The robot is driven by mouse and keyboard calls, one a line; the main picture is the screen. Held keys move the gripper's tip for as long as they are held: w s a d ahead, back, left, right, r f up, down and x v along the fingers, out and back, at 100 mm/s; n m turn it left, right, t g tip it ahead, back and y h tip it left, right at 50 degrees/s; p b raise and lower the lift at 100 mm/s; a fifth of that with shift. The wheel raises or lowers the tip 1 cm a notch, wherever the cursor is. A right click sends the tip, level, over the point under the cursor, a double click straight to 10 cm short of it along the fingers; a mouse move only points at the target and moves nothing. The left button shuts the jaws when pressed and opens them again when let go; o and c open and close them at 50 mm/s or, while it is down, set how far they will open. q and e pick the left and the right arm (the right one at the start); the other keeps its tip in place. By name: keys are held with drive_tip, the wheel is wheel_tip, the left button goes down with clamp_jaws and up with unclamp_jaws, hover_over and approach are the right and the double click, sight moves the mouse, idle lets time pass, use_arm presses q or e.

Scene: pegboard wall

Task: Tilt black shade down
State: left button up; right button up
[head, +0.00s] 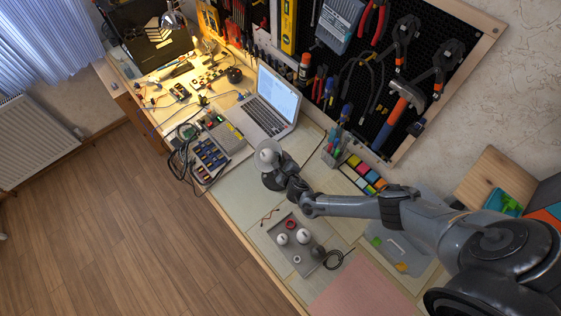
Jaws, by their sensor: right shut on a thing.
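A desk lamp's small shade (172,19) shows at the top left, at the picture's edge. It looks dark with grey glints, over a warmly lit part of the bench; its exact tilt is too small to tell. My right arm reaches in from the right, and my right gripper (272,167) is over the bench in front of the laptop, far from that lamp. It is shut on a pale, rounded, bulb-like thing (267,153); the fingers are partly hidden by the wrist. My left gripper is not in view.
An open laptop (268,103) stands behind my gripper. A grey tray (270,229) with round white pieces and a dark one lies in front. A device with cables (211,156) lies to the left. A tool-hung pegboard (460,20) rises behind the bench.

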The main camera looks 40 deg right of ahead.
drive_tip(key=shift+d, duration=0.1)
drive_tip(key=o, duration=1.4)
drive_tip(key=shift+s+r, duration=0.15)
drive_tip(key=shift+s, duration=0.05)
drive_tip(key=shift+p+v, duration=1.05)
drive_tip(key=shift+v, duration=4.15)
